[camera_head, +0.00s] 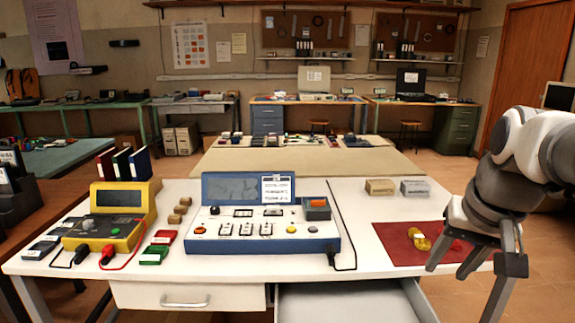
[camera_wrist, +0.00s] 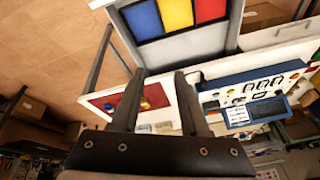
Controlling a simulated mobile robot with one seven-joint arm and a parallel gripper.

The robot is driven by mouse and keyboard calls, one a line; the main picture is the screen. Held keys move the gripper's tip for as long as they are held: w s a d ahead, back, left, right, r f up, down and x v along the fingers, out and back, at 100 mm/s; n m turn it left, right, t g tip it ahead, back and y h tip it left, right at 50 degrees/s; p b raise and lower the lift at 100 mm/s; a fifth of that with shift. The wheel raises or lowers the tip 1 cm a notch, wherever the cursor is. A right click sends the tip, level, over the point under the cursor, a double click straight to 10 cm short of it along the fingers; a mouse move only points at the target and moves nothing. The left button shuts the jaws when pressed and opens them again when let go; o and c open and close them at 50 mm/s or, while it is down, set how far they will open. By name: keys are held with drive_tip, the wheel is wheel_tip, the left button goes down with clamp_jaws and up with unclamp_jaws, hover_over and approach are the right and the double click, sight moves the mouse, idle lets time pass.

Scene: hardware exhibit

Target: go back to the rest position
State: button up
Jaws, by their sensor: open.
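My gripper (camera_head: 447,270) is at the right of the head view, above the right front edge of the white table (camera_head: 360,215). Its two fingers are apart, with nothing between them. In the wrist view the open fingers (camera_wrist: 160,75) reach up the picture toward the table. A red mat (camera_head: 393,243) lies on the table's right part, behind and left of the fingers. A yellow item (camera_head: 420,242) and a red item, partly hidden by my gripper, lie on it. The mat also shows in the wrist view (camera_wrist: 100,103).
An open drawer (camera_head: 345,303) juts out under the table front; blue, yellow and red sections (camera_wrist: 180,14) show in it. A blue-and-white control panel (camera_head: 262,238) and a yellow meter (camera_head: 100,236) with cables stand on the table. Two small boxes (camera_head: 380,187) sit behind the mat.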

drive_tip(key=s+a+f+n+t, duration=0.1)
drive_tip(key=s+a+f+n, duration=0.35)
drive_tip(key=s+a, duration=0.55)
wheel_tip(320, 180, up, 15)
drive_tip(key=a+p, duration=0.1)
drive_tip(key=p, duration=1.5)
drive_tip(key=shift+w, duration=0.45)
drive_tip(key=shift+d+f, duration=0.1)
drive_tip(key=shift+d, duration=0.05)
